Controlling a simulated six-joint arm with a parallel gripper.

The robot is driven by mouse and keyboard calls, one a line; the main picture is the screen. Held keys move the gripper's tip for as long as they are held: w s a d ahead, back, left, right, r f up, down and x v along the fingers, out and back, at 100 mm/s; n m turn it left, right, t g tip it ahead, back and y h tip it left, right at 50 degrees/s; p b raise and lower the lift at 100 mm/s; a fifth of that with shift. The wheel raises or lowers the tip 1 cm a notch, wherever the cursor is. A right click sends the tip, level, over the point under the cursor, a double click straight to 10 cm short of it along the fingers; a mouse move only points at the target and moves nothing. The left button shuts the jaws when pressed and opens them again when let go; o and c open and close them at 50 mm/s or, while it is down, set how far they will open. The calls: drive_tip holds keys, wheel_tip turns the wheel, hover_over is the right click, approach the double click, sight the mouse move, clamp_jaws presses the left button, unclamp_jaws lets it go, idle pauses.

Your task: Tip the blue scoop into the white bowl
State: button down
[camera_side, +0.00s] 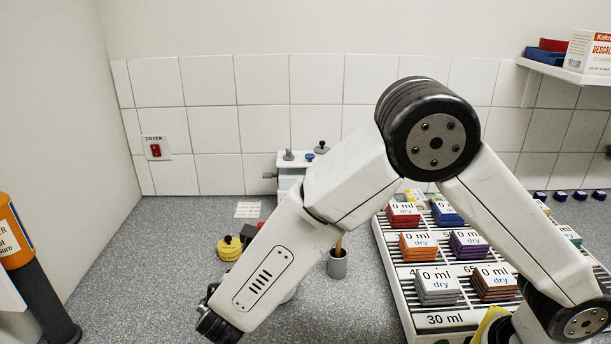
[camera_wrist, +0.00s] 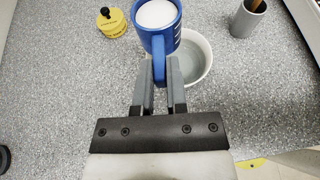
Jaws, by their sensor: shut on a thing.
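In the wrist view a blue scoop (camera_wrist: 170,37), shaped like a mug, is filled with white material. Its handle (camera_wrist: 158,62) is between the fingertips of my gripper (camera_wrist: 160,75), which is shut on it. The scoop looks upright or nearly so, with its opening facing the camera. The white bowl (camera_wrist: 206,68) is just right of and behind the scoop, partly covered by the scoop and a finger; the part of its inside that shows looks pale grey. In the side view my arm hides the scoop and most of the bowl (camera_side: 290,295).
A yellow round object with a black knob (camera_wrist: 112,23) stands left of the scoop. A grey cup (camera_wrist: 247,22) holding a wooden stick stands right of the bowl. A ribbed rack (camera_side: 392,262) with labelled, coloured stacks is at the right.

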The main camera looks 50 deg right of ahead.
drive_tip(key=shift+f+m+t+y, duration=0.4)
drive_tip(key=shift+m+t, duration=0.2)
drive_tip(key=shift+m, duration=0.4)
drive_tip(key=shift+f+m+t+y, duration=0.25)
drive_tip(key=shift+m+t+y, duration=0.25)
drive_tip(key=shift+m, duration=0.5)
drive_tip(key=shift+s+d+f+m+t+y, duration=0.2)
drive_tip(key=shift+m+t, duration=0.4)
drive_tip(key=shift+m, duration=0.4)
drive_tip(key=shift+a+f+m+t+y, duration=0.1)
drive_tip(key=shift+f+m+t, duration=0.15)
drive_tip(key=shift+m+t, duration=0.55)
drive_tip(key=shift+s+d+f+m+t+h, duration=0.3)
drive_tip(key=shift+m+t, duration=0.25)
drive_tip(key=shift+m, duration=1.1)
drive_tip(key=shift+s+d+f+m+t+h, duration=0.25)
drive_tip(key=shift+m+t, duration=0.35)
drive_tip(key=shift+m, duration=1.1)
drive_tip(key=shift+s+d+f+m+t+h, duration=0.2)
drive_tip(key=shift+f+m+t, duration=0.3)
drive_tip(key=shift+m, duration=1.15)
drive_tip(key=shift+r, duration=0.1)
